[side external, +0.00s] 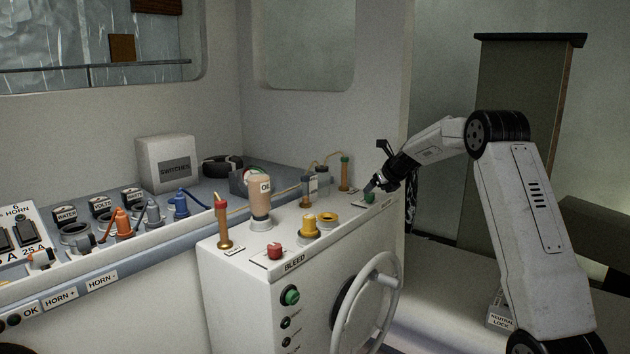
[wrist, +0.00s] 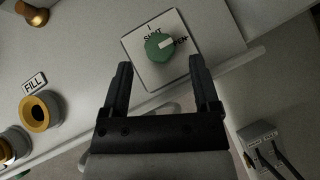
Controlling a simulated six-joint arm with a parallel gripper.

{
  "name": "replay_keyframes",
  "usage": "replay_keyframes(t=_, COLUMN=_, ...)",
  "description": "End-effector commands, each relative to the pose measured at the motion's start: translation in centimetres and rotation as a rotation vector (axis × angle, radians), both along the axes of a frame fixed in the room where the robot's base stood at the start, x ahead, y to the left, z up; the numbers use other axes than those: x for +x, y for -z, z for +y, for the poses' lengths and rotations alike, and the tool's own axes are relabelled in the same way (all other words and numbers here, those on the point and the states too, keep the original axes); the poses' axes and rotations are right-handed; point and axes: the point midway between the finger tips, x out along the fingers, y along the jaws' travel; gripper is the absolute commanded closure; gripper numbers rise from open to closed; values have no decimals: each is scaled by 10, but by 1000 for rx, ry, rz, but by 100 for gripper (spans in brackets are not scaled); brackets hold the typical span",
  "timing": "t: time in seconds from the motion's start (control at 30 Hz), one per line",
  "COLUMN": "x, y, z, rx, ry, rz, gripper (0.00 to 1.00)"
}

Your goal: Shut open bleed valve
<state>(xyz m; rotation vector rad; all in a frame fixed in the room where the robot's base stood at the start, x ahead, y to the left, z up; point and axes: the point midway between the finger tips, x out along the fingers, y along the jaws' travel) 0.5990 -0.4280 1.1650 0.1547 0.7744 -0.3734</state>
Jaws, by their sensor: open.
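A round green valve knob (wrist: 157,51) sits on a square white plate (wrist: 136,46) marked SHUT and OPEN. Its white pointer bar points toward the OPEN word. In the side view the green knob (side external: 369,198) is at the console top's far right corner. My gripper (side external: 374,187) is close to it there. In the wrist view my gripper (wrist: 161,64) is open and empty, with its fingers apart on either side of and just short of the knob. A red knob (side external: 275,251) is on another plate near the BLEED label (side external: 295,262).
Yellow fittings (side external: 308,226), an oil bottle (side external: 260,198) and brass posts (side external: 223,224) stand on the console top. A FILL label (wrist: 34,83) lies beside a yellow ring (wrist: 39,113). A steering wheel (side external: 388,318) is on the console's front. A small box (wrist: 260,140) is below the edge.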

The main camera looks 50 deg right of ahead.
Motion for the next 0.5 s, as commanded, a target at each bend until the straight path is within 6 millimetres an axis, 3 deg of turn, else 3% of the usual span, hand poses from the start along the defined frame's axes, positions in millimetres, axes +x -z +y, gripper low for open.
replay_keyframes(t=0.5, x=25, y=27, z=-9, rx=0, ry=-1, rz=0, gripper=22)
